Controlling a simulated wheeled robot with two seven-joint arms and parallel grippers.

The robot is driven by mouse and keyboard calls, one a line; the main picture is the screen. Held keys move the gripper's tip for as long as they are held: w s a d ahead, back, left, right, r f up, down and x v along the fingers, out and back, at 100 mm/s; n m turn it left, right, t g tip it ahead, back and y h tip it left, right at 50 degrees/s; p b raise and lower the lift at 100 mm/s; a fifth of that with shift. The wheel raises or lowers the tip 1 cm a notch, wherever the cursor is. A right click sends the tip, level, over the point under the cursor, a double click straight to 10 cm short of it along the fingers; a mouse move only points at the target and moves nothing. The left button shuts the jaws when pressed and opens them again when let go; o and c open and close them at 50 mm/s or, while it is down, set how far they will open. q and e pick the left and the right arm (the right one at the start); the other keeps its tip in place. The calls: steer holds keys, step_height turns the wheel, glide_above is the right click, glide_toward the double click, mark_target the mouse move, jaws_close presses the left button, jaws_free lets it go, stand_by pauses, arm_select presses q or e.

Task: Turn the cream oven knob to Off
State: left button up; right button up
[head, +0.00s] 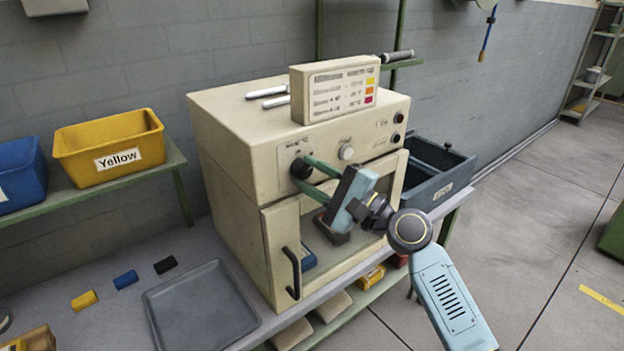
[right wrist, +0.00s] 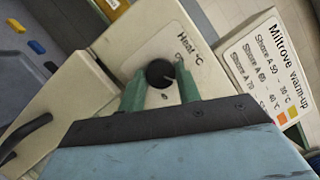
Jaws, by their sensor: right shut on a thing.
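The cream oven (head: 238,150) stands on the bench, with a dark round knob (head: 301,168) at the left of its front panel. The knob also shows in the right wrist view (right wrist: 160,73), under printing that reads "Heat °C". My right gripper (head: 308,174) reaches the panel from the right, its two green fingers shut on the knob, one on each side. The knob's exact pointing angle is too small to tell. My left gripper is not in view.
A sign with warm-up text (head: 340,90) stands on the oven. The oven's door handle (head: 291,272) is below the panel. A grey tray (head: 200,305), small coloured blocks and a yellow bin (head: 110,148) are left. A dark bin (head: 435,175) is right.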

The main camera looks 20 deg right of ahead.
steer(key=n+g, duration=0.1)
steer(key=n, duration=0.2)
steer(key=shift+d+r, duration=0.1)
steer(key=shift+r, duration=0.05)
steer(key=n+g+p, duration=0.1)
steer(key=n, duration=0.2)
steer(key=shift+r+p, duration=0.15)
steer(key=shift+p, duration=0.15)
steer(key=n+g+h+p, duration=0.1)
steer(key=n+p, duration=0.1)
steer(key=n, duration=0.1)
steer(key=shift+r, duration=0.15)
steer(key=shift+n+g+h+p, duration=0.3)
steer(key=shift+n+h+p, duration=0.5)
steer(key=shift+n+p, duration=0.6)
steer(key=o, duration=1)
